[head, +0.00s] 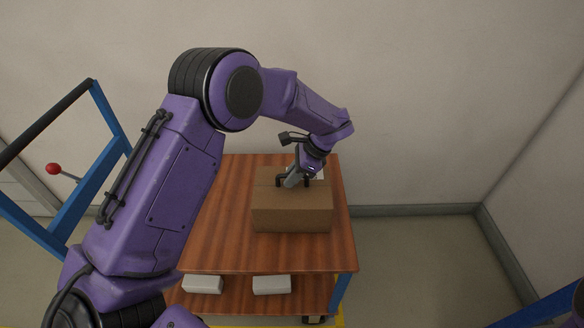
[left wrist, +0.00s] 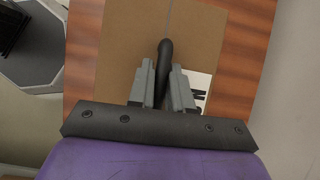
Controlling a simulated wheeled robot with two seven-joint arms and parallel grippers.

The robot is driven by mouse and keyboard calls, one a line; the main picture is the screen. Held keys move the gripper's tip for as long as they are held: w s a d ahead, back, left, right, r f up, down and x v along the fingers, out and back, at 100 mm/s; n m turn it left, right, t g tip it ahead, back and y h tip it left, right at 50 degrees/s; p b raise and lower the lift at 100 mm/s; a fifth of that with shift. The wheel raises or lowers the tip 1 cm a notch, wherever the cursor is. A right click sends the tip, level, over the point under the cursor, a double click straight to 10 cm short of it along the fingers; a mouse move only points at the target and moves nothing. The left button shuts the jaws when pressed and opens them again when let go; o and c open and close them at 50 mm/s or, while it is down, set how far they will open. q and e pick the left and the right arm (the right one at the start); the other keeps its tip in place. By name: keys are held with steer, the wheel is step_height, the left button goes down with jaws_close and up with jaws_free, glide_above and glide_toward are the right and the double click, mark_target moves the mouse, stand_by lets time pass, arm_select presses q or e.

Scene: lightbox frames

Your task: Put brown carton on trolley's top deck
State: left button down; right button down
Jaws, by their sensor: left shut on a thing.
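The brown carton (head: 292,215) is on the wooden top deck (head: 225,245) of the trolley, towards its right side. In the head view its base appears to rest on the deck. My left gripper (head: 292,182) is over the carton's top, shut on a dark handle there. In the left wrist view the gripper (left wrist: 162,90) closes around the black handle (left wrist: 165,62), with the carton's brown top (left wrist: 125,45) and a white label (left wrist: 200,85) behind it. Part of the carton's top is hidden by the gripper. My right gripper is not in view.
Two pale packages (head: 203,284) lie on the trolley's lower deck (head: 237,299). A blue frame with a black bar (head: 45,125) and a red knob (head: 53,169) stands at the left. Walls close in behind and right. Floor is clear right of the trolley.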

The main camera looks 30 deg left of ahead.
arm_select(q)
steer(key=c, duration=1.1)
jaws_free()
steer(key=shift+s+f, duration=0.1)
steer(key=shift+o, duration=0.2)
steer(key=v, duration=1.2)
